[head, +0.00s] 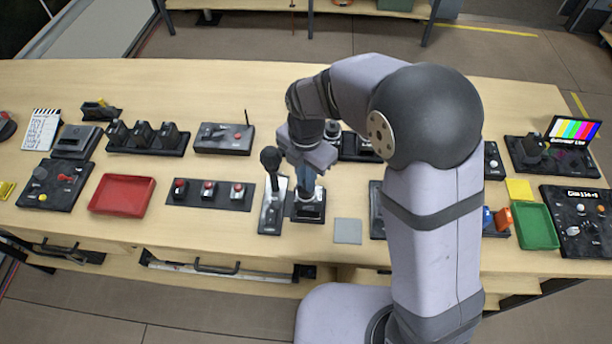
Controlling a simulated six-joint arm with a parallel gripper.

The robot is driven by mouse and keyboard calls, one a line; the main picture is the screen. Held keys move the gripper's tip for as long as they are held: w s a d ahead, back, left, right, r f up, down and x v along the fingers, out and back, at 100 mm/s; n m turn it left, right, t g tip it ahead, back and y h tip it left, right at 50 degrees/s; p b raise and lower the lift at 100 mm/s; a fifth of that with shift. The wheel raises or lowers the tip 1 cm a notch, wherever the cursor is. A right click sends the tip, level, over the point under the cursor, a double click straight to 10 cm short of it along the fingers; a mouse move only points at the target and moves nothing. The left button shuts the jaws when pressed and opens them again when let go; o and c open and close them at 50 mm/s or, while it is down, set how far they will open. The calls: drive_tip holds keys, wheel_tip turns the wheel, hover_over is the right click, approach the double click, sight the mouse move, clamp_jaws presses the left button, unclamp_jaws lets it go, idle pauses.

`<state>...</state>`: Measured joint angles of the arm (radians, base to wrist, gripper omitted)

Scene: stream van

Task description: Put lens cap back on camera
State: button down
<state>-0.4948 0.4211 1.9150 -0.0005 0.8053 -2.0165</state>
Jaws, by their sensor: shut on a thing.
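My gripper (309,190) points down over a small black unit (308,212) near the front middle of the table. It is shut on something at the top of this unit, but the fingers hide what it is. I cannot make out the lens cap for sure in the head view. A dark, camera-like device (533,150) stands on a black base at the far right, beside a colour-bar screen (574,130). I cannot tell whether this is the task's camera.
A black-knobbed lever unit (270,212) stands close left of my gripper. A grey square pad (348,231) lies to its right. A red tray (122,195) is at left, a green tray (537,226) at right. Several control panels fill the wooden table (245,80); its back strip is clear.

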idle(0.3)
drive_tip(key=c, duration=1.2)
unclamp_jaws()
drive_tip(key=shift+r, duration=0.1)
drive_tip(key=shift+r+p, duration=3.15)
drive_tip(key=shift+r, duration=0.3)
drive_tip(key=shift+c, duration=0.5)
clamp_jaws()
